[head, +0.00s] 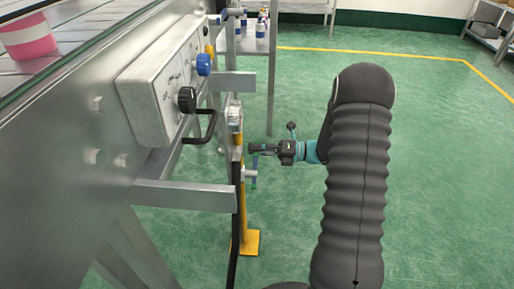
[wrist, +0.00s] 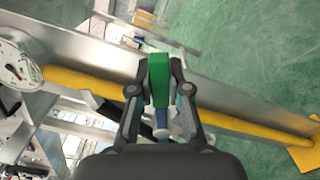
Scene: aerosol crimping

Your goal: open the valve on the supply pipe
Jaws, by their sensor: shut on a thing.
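The yellow supply pipe (wrist: 235,122) runs diagonally across the wrist view, and upright beside the metal frame in the head view (head: 246,210). In the wrist view, a green handle piece (wrist: 159,78), which I take as the valve's handle, lies between the fingertips of my gripper (wrist: 158,85). The fingers are shut on its two sides. A blue part (wrist: 161,119) shows between the fingers, closer to the palm. The valve body is mostly hidden.
A round gauge (wrist: 18,62) is at the left of the wrist view. A grey control panel (head: 160,85) with black and blue knobs and metal brackets (head: 185,195) stand left of my gripper. Green floor (head: 440,170) to the right is clear.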

